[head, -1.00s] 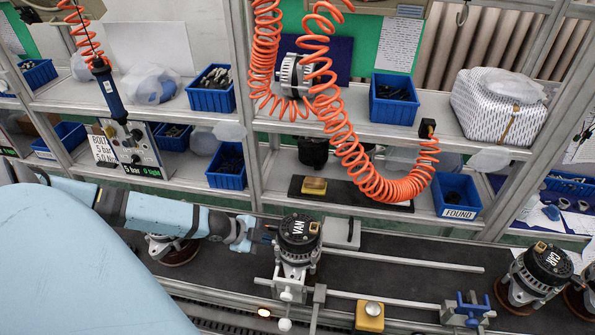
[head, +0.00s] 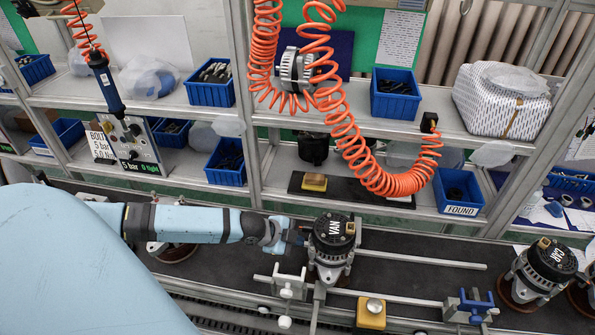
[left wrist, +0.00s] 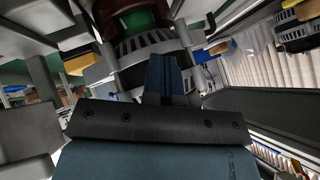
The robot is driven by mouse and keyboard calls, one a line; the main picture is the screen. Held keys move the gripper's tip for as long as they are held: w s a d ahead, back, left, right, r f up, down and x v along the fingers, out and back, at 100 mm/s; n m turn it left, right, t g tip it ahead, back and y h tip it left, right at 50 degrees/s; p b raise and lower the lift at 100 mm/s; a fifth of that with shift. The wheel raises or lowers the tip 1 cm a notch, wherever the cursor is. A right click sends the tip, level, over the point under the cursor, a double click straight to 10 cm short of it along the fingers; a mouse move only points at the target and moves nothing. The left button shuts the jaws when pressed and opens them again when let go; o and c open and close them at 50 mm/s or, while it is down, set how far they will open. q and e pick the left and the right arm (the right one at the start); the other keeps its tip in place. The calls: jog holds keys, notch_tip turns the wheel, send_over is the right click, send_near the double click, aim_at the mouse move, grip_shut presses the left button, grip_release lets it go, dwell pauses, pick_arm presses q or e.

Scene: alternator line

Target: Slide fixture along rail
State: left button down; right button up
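The fixture carrying the alternator marked VAN (head: 333,238) stands on the twin rails (head: 420,259) in the middle of the bench. The alternator is upright with a dark top and a silver finned body; the fixture's base is largely hidden beneath it. My left gripper (head: 297,238) is at the alternator's left side, low and pointing right. In the left wrist view its dark blue fingers (left wrist: 164,76) are together with nothing between them, right in front of the finned housing (left wrist: 150,52). I cannot tell whether they touch. My right gripper is not in view.
A white-knobbed clamp (head: 286,288) stands left of the rails. A yellow button box (head: 371,313) sits in front and a blue clamp (head: 469,306) at the right rail end. An alternator marked CAR (head: 546,268) stands further right. The rails between are clear. An orange coiled hose (head: 370,180) hangs behind.

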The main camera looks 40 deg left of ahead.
pick_arm(q)
jog(key=w+d, duration=0.1)
jog(key=w+d+b, duration=0.1)
jog(key=d, duration=0.1)
jog(key=w+d, duration=0.1)
jog(key=d, duration=0.1)
jog(key=shift+w+d+r+b, duration=0.1)
jog(key=shift+w+d+b, duration=0.05)
jog(key=shift+d+b, duration=0.15)
jog(key=shift+w+d+r, duration=0.1)
jog(key=shift+w+d, duration=0.1)
jog(key=shift+d, duration=0.05)
jog(key=shift+w+d+p, duration=0.15)
jog(key=shift+w+d, duration=0.45)
jog(key=shift+d, duration=0.4)
jog(key=shift+w+d+p, duration=0.15)
jog(key=shift+w+d, duration=0.45)
jog(key=shift+d, duration=0.35)
jog(key=w+d+p, duration=0.1)
jog(key=w+d, duration=0.2)
jog(key=d, duration=0.3)
jog(key=shift+w, duration=0.3)
